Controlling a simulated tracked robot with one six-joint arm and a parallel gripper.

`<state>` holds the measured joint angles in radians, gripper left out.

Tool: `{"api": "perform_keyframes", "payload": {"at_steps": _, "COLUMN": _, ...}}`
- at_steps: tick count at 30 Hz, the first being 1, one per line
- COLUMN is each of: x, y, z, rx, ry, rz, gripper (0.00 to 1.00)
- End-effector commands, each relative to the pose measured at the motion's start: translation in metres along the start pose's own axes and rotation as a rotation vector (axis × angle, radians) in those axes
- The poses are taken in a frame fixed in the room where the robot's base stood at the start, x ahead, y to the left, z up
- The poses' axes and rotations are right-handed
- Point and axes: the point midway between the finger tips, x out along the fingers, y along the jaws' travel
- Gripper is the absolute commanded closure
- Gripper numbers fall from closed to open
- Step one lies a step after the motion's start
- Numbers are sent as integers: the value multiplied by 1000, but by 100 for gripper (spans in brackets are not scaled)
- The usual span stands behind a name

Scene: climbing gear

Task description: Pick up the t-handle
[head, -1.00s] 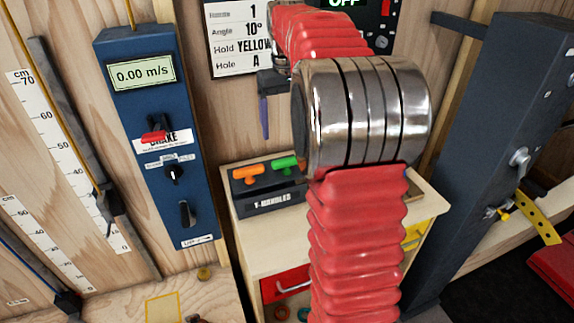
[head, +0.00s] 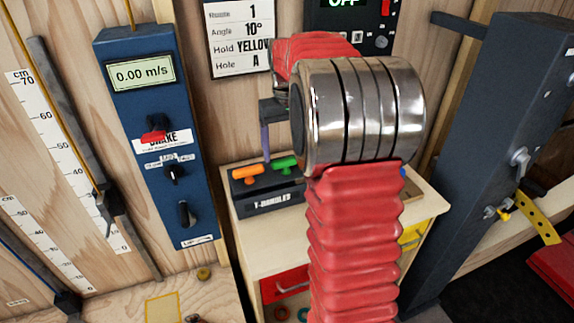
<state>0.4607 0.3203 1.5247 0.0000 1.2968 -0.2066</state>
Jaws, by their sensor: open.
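The black holder (head: 268,203) labelled T-HANDLES stands on a small cabinet in the middle of the head view. An orange t-handle (head: 247,174) and a green t-handle (head: 285,165) show on top of it, side by side. Part of the holder's right side is hidden behind my arm. My gripper (head: 266,158) hangs open and points down, its visible finger just above or behind the gap between the two handles. Depth is hard to judge, and I see no clear contact. The other finger cannot be made out.
The wooden cabinet (head: 245,242) has a red drawer and a yellow drawer. A blue panel (head: 160,130) with a speed display stands left. A dark post (head: 490,140) with a clamp stands right. A sign (head: 238,40) hangs on the wall behind.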

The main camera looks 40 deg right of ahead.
Motion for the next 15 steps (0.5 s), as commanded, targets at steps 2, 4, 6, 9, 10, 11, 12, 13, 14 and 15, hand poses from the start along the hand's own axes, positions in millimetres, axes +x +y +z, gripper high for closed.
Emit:
{"api": "perform_keyframes", "payload": {"at_steps": 2, "x": 12, "y": 0, "z": 0, "rx": 0, "ry": -2, "rz": 0, "gripper": 22}}
{"api": "perform_keyframes", "payload": {"at_steps": 4, "x": 20, "y": 0, "z": 0, "rx": 0, "ry": -2, "rz": 0, "gripper": 22}}
{"api": "perform_keyframes", "payload": {"at_steps": 6, "x": 25, "y": 0, "z": 0, "rx": 0, "ry": -1, "rz": 0, "gripper": 22}}
{"api": "perform_keyframes", "payload": {"at_steps": 9, "x": 28, "y": 0, "z": 0, "rx": 0, "ry": 0, "rz": 0, "gripper": 22}}
{"api": "perform_keyframes", "payload": {"at_steps": 10, "x": 28, "y": 0, "z": 0, "rx": 0, "ry": 0, "rz": 0, "gripper": 22}}
{"api": "perform_keyframes", "payload": {"at_steps": 11, "x": 28, "y": 0, "z": 0, "rx": 0, "ry": 0, "rz": 0, "gripper": 22}}
{"api": "perform_keyframes", "payload": {"at_steps": 12, "x": 28, "y": 0, "z": 0, "rx": 0, "ry": 0, "rz": 0, "gripper": 22}}
{"api": "perform_keyframes", "payload": {"at_steps": 13, "x": 28, "y": 0, "z": 0, "rx": 0, "ry": 0, "rz": 0, "gripper": 22}}
{"api": "perform_keyframes", "payload": {"at_steps": 14, "x": 27, "y": 0, "z": 0, "rx": -1, "ry": 0, "rz": 0, "gripper": 22}}
{"api": "perform_keyframes", "payload": {"at_steps": 15, "x": 27, "y": 0, "z": 0, "rx": -1, "ry": 0, "rz": 0, "gripper": 22}}
